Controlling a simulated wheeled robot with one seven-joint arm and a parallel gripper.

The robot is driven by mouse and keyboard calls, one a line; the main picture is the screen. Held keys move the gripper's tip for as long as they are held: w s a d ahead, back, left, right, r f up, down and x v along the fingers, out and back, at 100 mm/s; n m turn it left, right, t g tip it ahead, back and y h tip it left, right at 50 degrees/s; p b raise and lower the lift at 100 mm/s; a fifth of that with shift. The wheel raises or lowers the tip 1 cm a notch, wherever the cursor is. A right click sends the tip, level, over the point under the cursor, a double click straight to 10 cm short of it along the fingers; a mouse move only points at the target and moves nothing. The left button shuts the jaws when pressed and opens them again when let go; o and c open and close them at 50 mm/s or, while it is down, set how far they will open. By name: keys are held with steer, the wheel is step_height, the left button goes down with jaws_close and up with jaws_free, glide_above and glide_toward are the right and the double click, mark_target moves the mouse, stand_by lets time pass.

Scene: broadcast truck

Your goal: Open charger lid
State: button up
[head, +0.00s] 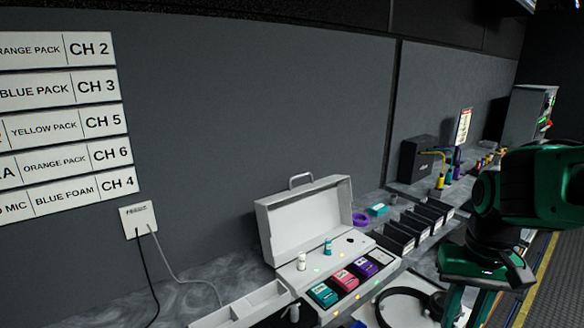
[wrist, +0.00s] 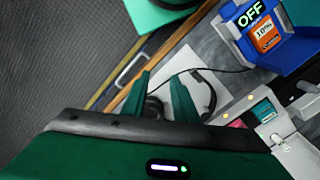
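The charger is a white case with slots, and its base (head: 385,265) sits on the grey counter in the head view. Its lid (head: 305,222), with a handle on top, stands raised at the back by the wall. Teal, pink and purple packs (head: 345,280) sit in the base, with two small upright cells behind them. Part of what looks like the charger (wrist: 285,130) shows at lower right in the wrist view. My gripper (wrist: 160,78) is open and empty, its two green fingers apart. In the head view my gripper (head: 466,302) is to the right of the charger, not touching it.
Black headphones (head: 385,300) lie on a pale mat below my gripper. A blue bin (wrist: 285,52) with an OFF label holds an orange-labelled pack. Black dividers (head: 400,235) stand right of the charger. Cables hang from a wall box (head: 138,218) at left.

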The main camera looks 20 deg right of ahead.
steer(key=w+a+r+m, duration=0.1)
steer(key=w+r+m, duration=0.1)
steer(key=w+r, duration=0.85)
steer(key=w+r+m, duration=0.2)
steer(key=w+r, duration=0.6)
steer(key=w, duration=0.6)
steer(key=w+a+r+m, duration=0.2)
steer(key=w+a+r, duration=0.2)
steer(key=w+a, duration=0.55)
steer(key=w+a+r+m, duration=0.1)
steer(key=w+a+r, duration=0.2)
steer(key=w+a, duration=0.65)
steer(key=f, duration=1)
steer(key=shift+w+d, duration=0.2)
steer(key=shift+d, duration=0.15)
steer(key=shift+c, duration=0.2)
jaws_close()
